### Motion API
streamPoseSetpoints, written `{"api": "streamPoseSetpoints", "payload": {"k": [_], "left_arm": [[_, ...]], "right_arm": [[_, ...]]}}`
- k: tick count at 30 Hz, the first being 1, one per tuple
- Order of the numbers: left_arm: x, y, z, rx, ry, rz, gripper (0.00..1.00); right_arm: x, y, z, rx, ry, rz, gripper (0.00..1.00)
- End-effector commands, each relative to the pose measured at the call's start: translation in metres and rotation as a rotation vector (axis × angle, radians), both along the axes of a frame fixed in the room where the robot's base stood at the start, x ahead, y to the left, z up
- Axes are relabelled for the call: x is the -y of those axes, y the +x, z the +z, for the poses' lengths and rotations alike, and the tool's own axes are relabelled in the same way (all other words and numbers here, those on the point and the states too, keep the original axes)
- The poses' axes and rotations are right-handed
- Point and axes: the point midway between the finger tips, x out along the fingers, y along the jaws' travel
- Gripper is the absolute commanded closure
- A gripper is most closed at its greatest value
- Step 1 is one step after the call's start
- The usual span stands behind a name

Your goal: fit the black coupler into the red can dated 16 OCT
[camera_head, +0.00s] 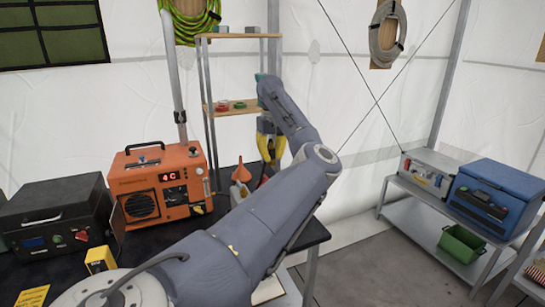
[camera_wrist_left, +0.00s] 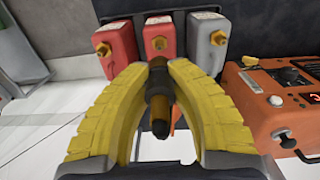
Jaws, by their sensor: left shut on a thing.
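My left gripper (camera_head: 270,152) is at the centre of the head view, above the far right part of the dark table. In the left wrist view its yellow fingers (camera_wrist_left: 158,68) are shut on the black coupler (camera_wrist_left: 158,88), which has a brass-coloured end. Beyond the fingertips stand a left red can (camera_wrist_left: 114,42), a middle red can (camera_wrist_left: 160,30) and a grey can (camera_wrist_left: 208,48), each with a brass-coloured fitting and a white label. The label dates are too small to read. The coupler appears apart from the cans. My right gripper is not in view.
An orange unit (camera_head: 160,185) and a black box (camera_head: 55,220) stand on the table (camera_head: 315,232). An orange funnel (camera_head: 241,173) is close to the left gripper. A shelf rack (camera_head: 235,107) stands behind. A metal cart (camera_head: 400,212) at right holds a blue case (camera_head: 495,200).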

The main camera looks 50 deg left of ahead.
Motion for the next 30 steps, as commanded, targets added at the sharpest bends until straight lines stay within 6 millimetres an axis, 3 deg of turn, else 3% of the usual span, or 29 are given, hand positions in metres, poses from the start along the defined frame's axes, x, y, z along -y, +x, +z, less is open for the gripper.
{"api": "streamPoseSetpoints", "payload": {"k": [8,30], "left_arm": [[0.000,0.000,-0.001,0.001,0.006,-0.001,1.00],[0.000,0.000,-0.050,0.001,0.005,0.000,1.00]], "right_arm": [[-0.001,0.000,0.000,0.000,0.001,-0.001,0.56],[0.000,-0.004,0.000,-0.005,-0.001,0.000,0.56]]}}
